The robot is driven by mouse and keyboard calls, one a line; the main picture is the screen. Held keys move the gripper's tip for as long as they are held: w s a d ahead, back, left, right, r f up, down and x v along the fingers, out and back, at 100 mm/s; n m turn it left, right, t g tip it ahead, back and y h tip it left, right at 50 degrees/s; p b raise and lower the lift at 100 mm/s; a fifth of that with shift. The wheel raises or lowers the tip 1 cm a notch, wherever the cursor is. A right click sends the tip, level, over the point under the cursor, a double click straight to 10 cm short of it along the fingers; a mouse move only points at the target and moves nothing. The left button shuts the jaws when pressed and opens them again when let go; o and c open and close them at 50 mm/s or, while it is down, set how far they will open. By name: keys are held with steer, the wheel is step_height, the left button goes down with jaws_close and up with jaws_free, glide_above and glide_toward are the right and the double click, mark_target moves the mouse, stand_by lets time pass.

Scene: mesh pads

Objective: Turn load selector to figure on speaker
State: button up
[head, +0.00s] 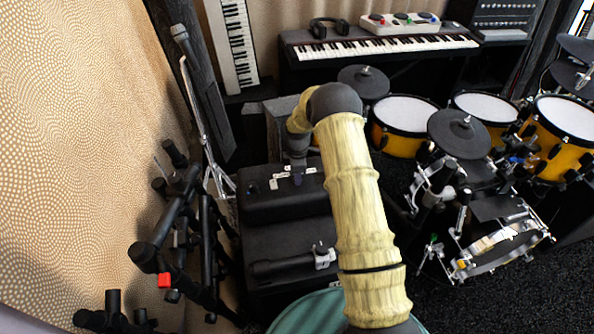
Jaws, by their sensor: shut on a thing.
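In the head view, a black boxy unit (262,208), which looks like the speaker, stands below and left of the middle. My gripper (298,177) is at the upper part of this unit, shut on a small part there that I take to be the load selector. The selector itself is hidden by the fingers, and its figures and pointer are too small to read.
A microphone stand (200,110) and a rack of black tubes (185,235) stand at the left, near the patterned wall. A yellow drum kit (405,128) fills the right. A keyboard (385,45) with headphones (328,26) is behind.

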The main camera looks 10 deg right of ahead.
steer(key=m+p, duration=0.1)
steer(key=m, duration=0.1)
steer(key=shift+r+m, duration=0.15)
steer(key=shift+m, duration=0.25)
steer(key=m+p, duration=0.1)
steer(key=m, duration=0.3)
steer(key=shift+m, duration=0.3)
steer(key=m+p, duration=0.1)
steer(key=m, duration=0.5)
steer(key=o, duration=1)
steer(key=shift+c, duration=0.2)
step_height(320, 180, up, 17)
steer(key=p, duration=0.1)
steer(key=shift+r, duration=0.15)
